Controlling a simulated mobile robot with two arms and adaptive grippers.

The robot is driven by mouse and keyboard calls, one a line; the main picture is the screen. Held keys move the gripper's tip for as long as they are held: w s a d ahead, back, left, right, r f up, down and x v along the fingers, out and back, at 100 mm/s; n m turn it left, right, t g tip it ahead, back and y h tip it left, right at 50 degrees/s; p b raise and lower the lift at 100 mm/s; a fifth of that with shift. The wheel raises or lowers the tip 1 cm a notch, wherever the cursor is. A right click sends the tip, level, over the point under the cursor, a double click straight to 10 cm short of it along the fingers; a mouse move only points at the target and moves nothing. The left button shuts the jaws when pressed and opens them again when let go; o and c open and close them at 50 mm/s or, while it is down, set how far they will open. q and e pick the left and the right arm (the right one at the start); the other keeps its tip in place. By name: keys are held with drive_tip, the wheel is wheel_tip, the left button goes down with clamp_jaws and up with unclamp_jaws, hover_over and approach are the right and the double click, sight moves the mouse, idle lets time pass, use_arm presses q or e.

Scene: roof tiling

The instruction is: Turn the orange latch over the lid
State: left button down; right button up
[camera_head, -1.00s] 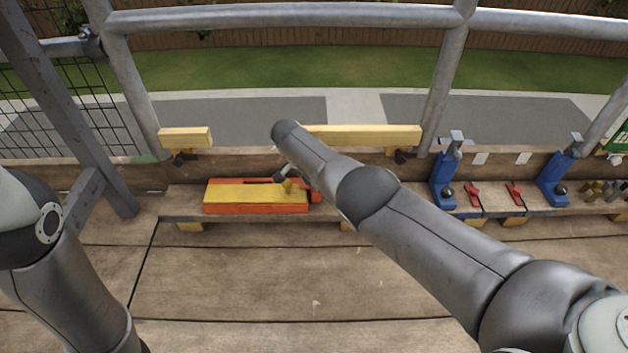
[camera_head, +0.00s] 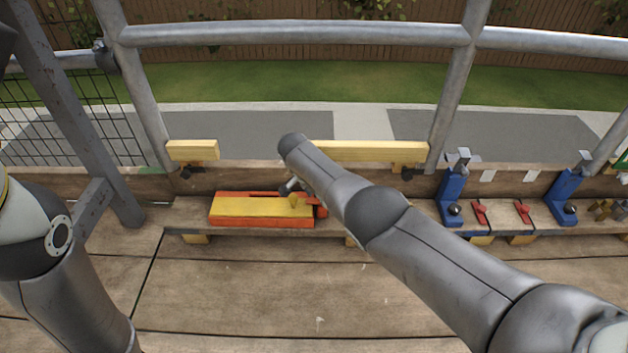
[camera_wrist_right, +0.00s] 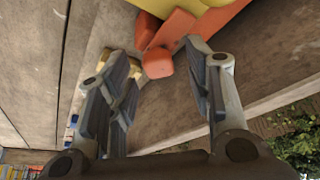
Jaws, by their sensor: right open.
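An orange box (camera_head: 262,221) with a yellow lid (camera_head: 248,206) lies on the wooden ledge, left of centre in the head view. The orange latch (camera_head: 321,212) shows at the box's right end, partly hidden by my right arm. In the right wrist view the rounded end of the orange latch (camera_wrist_right: 158,63) appears between the fingertips, with the yellow lid (camera_wrist_right: 190,5) beyond. My right gripper (camera_wrist_right: 157,55) is open; whether a finger touches the latch I cannot tell. My left gripper is out of view.
Yellow wooden blocks (camera_head: 193,150) sit on the back board. Blue clamps (camera_head: 453,195) and red pieces (camera_head: 480,212) stand on the ledge to the right. A metal railing (camera_head: 300,33) runs behind. The plank floor (camera_head: 240,290) in front is clear.

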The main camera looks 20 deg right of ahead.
drive_tip(key=v, duration=1.1)
drive_tip(key=shift+r, duration=0.3)
drive_tip(key=shift+a, duration=0.15)
